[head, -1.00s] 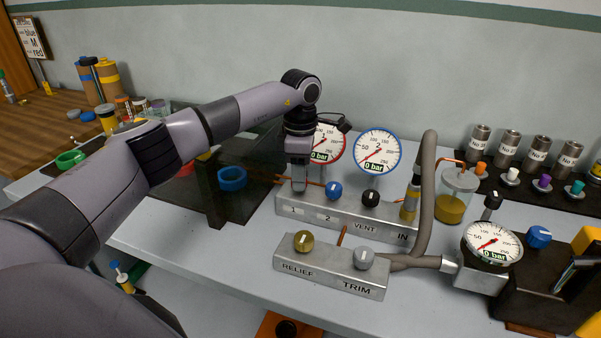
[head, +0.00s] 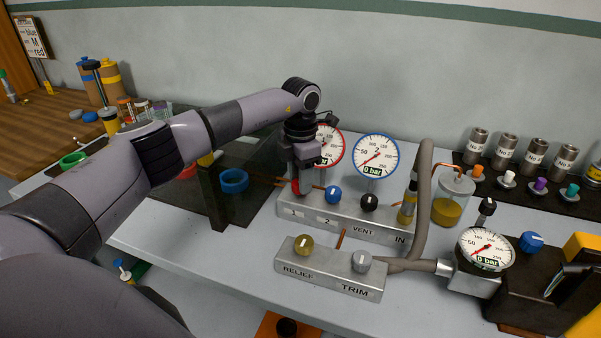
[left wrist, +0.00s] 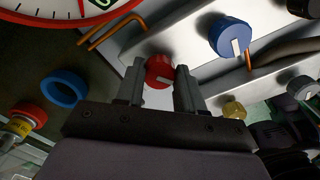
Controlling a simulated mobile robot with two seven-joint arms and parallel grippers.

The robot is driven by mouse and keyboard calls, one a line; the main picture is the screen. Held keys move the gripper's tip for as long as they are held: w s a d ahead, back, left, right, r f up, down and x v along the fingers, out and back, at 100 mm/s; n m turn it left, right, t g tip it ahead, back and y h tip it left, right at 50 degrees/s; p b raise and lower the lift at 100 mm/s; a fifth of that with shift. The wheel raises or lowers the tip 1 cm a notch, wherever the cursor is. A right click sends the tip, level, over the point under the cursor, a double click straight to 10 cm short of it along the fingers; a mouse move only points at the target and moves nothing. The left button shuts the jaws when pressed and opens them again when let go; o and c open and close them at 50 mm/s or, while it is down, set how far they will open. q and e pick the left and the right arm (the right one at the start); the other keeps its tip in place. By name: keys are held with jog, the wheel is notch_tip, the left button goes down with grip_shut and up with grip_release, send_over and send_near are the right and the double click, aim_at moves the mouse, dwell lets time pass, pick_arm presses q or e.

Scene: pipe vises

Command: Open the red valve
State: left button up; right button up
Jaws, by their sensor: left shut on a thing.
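The red valve is a round red knob with a white mark, on the grey manifold block (head: 345,220) above the label 1. In the left wrist view the red valve (left wrist: 159,71) sits between the two fingers of my left gripper (left wrist: 160,88), which is shut on it. In the head view my left gripper (head: 301,184) hangs over the valve and hides much of it; some red shows between the fingers. The red-rimmed gauge 1 (head: 331,143) behind is partly covered by my wrist. My right gripper is not in view.
The blue knob (head: 333,194) and black VENT knob (head: 369,202) stand close to the right. The blue-rimmed gauge (head: 376,154) reads 0 bar. A block with RELIEF and TRIM knobs (head: 330,266) lies in front. A grey hose (head: 425,190) rises at the right.

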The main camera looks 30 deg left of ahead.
pick_arm(q)
jog(key=n+p, duration=0.1)
jog(key=n, duration=0.3)
jog(key=shift+r+n, duration=0.15)
jog(key=shift+n, duration=0.15)
jog(key=n, duration=0.4)
jog(key=shift+w+a+n+p, duration=0.1)
jog(key=shift+n+p, duration=0.25)
jog(key=shift+n, duration=0.05)
jog(key=o, duration=1)
jog(key=shift+o, duration=0.2)
notch_tip(320, 180, up, 7)
jog(key=shift+r+b, duration=0.1)
jog(key=shift+b, duration=0.55)
